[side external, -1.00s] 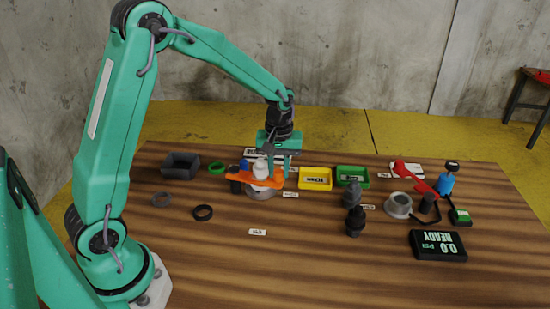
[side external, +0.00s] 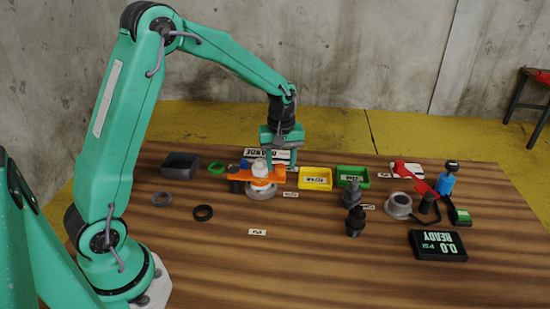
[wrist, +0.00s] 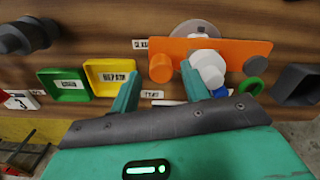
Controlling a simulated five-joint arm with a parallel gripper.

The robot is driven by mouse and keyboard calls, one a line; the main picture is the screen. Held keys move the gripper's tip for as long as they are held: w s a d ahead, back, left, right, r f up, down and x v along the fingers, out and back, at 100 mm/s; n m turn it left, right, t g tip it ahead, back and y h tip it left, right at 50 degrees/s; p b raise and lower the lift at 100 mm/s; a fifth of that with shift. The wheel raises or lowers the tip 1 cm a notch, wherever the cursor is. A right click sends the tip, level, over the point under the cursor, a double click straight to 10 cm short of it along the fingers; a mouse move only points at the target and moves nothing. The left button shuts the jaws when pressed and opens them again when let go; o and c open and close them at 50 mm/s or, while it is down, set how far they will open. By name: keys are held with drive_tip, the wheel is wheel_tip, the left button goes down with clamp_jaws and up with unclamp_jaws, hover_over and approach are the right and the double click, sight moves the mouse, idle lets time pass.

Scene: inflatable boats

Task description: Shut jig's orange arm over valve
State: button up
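The jig's orange arm (side external: 275,172) lies across the white valve (side external: 260,167), with white showing above and below it in the side view. In the wrist view the orange arm (wrist: 222,47) runs behind the white valve (wrist: 209,68). Whether it is fully over the valve I cannot tell. The arm's left end in the side view is at a dark post (side external: 236,186); a round grey base (side external: 262,193) is below. My gripper (side external: 283,165) is at the arm's right end. In the wrist view its fingers (wrist: 161,72) are apart, either side of the orange knob (wrist: 161,67); contact is unclear.
Yellow (side external: 315,185) and green (side external: 352,183) trays stand right of the jig. A grey bin (side external: 181,172) and green ring (side external: 217,168) are left of it. The front middle of the table is mostly clear.

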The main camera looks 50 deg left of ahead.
drive_tip(key=shift+s+d+f, duration=0.1)
drive_tip(key=shift+s+d, duration=0.05)
drive_tip(key=shift+s, duration=0.1)
drive_tip(key=s+d+m, duration=0.3)
drive_tip(key=s+m, duration=0.9)
drive_tip(key=s, duration=0.1)
wheel_tip(320, 180, up, 8)
drive_tip(key=s+d+r+t, duration=0.2)
drive_tip(key=s+r+t, duration=0.3)
drive_tip(key=s+r, duration=0.3)
drive_tip(key=shift+s, duration=1)
idle(1.1)
drive_tip(key=shift+d+r, duration=0.1)
idle(0.3)
idle(0.8)
